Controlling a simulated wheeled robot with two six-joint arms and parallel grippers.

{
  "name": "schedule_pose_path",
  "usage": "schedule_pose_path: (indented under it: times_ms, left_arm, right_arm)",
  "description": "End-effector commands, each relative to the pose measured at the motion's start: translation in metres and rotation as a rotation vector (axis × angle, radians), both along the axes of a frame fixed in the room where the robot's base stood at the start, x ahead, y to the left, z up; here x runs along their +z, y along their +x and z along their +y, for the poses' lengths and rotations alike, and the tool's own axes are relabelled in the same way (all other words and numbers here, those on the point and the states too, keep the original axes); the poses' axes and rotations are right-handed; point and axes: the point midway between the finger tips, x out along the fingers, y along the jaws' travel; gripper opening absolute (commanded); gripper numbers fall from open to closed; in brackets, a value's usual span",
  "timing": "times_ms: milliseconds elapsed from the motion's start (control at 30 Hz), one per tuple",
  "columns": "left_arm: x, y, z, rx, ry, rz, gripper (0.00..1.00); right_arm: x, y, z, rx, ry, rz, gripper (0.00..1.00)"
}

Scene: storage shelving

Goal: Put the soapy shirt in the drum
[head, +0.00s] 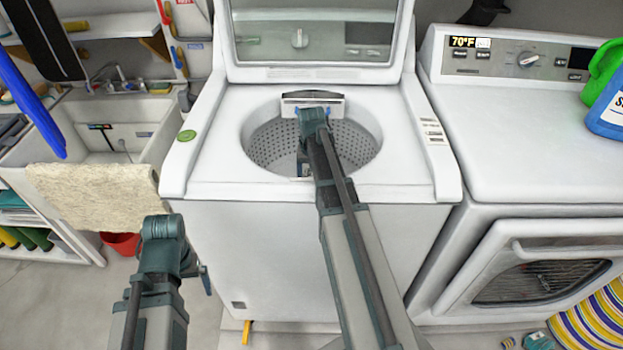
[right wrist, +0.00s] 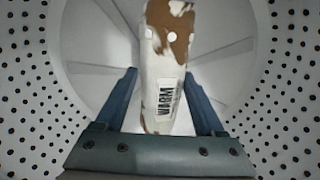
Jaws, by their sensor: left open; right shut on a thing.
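The drum (head: 266,147) is the perforated tub of the open top-loading washer (head: 262,260) in the head view. Its dotted wall (right wrist: 40,95) also surrounds the right wrist view. My right gripper (right wrist: 160,76) reaches into the drum, mostly hidden by its own arm in the head view. It is shut on the soapy shirt (right wrist: 167,55), a white bundle with brown patches and a "WARM" label, which stands between its fingers over the drum floor. I cannot tell whether it touches the floor. My left gripper (head: 201,273) is open and empty, low in front of the washer's left side.
The washer's lid (head: 310,40) is raised behind the opening. A dryer (head: 530,130) stands to the right with detergent bottles (head: 607,95) on it. A sink (head: 130,140) with a beige towel (head: 95,195) is at left, above a red bucket (head: 121,243).

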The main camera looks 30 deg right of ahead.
Motion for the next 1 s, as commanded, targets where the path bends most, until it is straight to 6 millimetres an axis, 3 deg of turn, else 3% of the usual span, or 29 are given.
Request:
schedule_pose_path:
  times_ms: [167, 200, 333, 733, 1000]
  left_arm:
    - [-0.003, 0.0, 0.0, 0.0, 0.0, 0.0, 1.0]
    - [-0.003, 0.0, 0.0, 0.0, 0.0, 0.0, 1.0]
    - [-0.003, 0.0, 0.0, 0.0, 0.0, 0.0, 1.0]
    - [0.001, 0.0, 0.0, 0.0, 0.0, 0.0, 1.0]
    - [0.025, 0.0, 0.0, 0.0, 0.0, 0.0, 1.0]
  right_arm:
    - [-0.003, 0.0, 0.0, 0.0, 0.0, 0.0, 0.06]
    - [-0.003, 0.0, 0.0, 0.0, 0.0, 0.0, 0.75]
    - [-0.003, 0.0, 0.0, 0.0, 0.0, 0.0, 0.98]
    - [0.001, 0.0, 0.0, 0.0, 0.0, 0.0, 1.0]
    - [0.025, 0.0, 0.0, 0.0, 0.0, 0.0, 1.0]
